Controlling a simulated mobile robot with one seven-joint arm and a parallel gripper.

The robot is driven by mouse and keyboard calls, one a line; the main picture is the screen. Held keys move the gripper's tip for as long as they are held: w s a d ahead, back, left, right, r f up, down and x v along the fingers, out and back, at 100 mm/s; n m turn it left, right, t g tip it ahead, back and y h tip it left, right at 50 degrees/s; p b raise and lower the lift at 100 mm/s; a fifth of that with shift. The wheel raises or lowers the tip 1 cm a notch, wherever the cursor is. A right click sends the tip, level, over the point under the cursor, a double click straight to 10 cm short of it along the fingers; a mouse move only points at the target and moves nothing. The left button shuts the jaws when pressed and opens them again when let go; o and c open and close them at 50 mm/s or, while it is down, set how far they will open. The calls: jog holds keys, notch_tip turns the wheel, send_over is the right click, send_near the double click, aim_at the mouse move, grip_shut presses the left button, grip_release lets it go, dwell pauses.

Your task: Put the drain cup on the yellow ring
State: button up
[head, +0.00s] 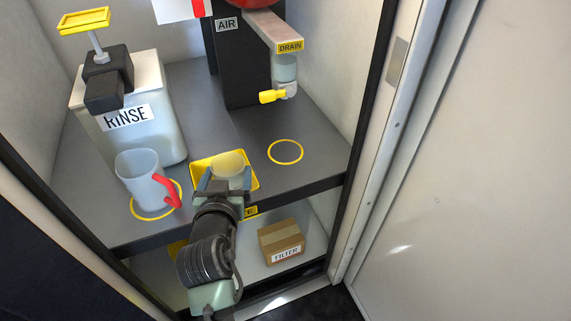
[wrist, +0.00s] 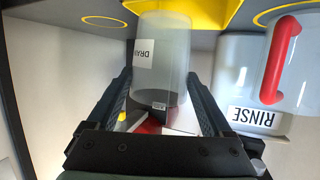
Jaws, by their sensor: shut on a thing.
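The drain cup (head: 229,166) is a small translucent grey cup with a "DRAIN" label, seen large in the wrist view (wrist: 163,65). My gripper (head: 223,187) has a finger on each side of it and is shut on it. The cup is at the yellow tray (head: 250,170); I cannot tell whether it still touches the tray. An empty yellow ring (head: 285,152) lies on the grey shelf to the right, below the drain outlet, and it also shows in the wrist view (wrist: 103,22).
The jug with a red handle (head: 143,180) stands on another yellow ring at the left. The RINSE tank (head: 140,125) is behind it. The drain spout with its yellow lever (head: 272,96) hangs above the empty ring. A FILTER box (head: 281,242) sits on the lower shelf.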

jog(key=w+a+r+b, duration=0.4)
jog(key=w+a+b, duration=0.2)
jog(key=w+b, duration=0.1)
jog(key=w+d+h+b, duration=0.1)
jog(key=w+d+b, duration=0.25)
jog(key=d, duration=0.55)
jog(key=w+d+b, duration=0.3)
jog(key=w+d, duration=0.2)
jog(key=d, duration=0.4)
jog(key=f+b, duration=0.1)
jog(key=f, duration=0.1)
jog(key=f+b, duration=0.1)
jog(key=f, duration=0.1)
jog(key=f+b, duration=0.1)
jog(key=f, duration=0.1)
jog(key=shift+s+a+b, duration=0.15)
jog(key=shift+a+b, duration=0.2)
jog(key=shift+b, duration=0.05)
jog(key=shift+d+f+b, duration=0.2)
jog(key=shift+f+b, duration=0.15)
jog(key=shift+b, duration=0.3)
jog(key=shift+r, duration=0.15)
